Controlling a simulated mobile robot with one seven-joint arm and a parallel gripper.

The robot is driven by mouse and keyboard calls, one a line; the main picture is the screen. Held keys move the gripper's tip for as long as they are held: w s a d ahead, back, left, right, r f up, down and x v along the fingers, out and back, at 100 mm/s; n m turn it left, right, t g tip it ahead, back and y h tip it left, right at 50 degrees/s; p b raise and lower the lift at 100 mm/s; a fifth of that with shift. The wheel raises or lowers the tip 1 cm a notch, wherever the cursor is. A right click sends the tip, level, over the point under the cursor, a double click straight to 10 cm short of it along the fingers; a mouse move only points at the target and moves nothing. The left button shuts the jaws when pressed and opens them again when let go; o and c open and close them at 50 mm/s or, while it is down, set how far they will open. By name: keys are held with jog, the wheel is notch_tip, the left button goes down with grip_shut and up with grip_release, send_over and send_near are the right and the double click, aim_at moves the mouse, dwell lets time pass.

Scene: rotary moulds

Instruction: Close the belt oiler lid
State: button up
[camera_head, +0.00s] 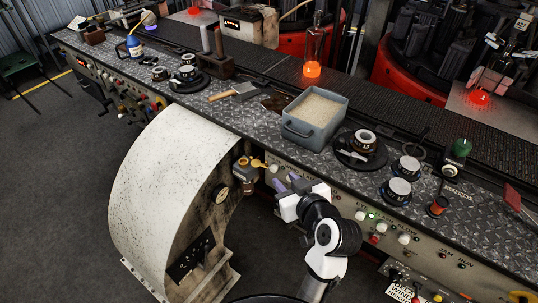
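A small brass-coloured fitting with an amber jar, which looks like the belt oiler (247,184), is mounted on the machine front beside the big white drum housing. A yellow lid-like piece (258,163) sticks out from its top to the right, so the lid appears open. My gripper (284,183) is right of the oiler and slightly lower, apart from it. The inside of the oiler is too small to make out.
The bench edge overhangs above, carrying a grey bin (314,118). A control panel with knobs (404,238) lies to the right. Open floor is at far left.

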jog(key=b, duration=0.7)
send_near(260, 162)
jog(key=w+a+f, duration=0.1)
jog(key=w, duration=0.4)
jog(key=shift+w+g, duration=0.3)
jog(key=shift+w, duration=0.1)
jog(key=shift+a, duration=0.1)
jog(key=shift+c, duration=0.3)
grip_shut()
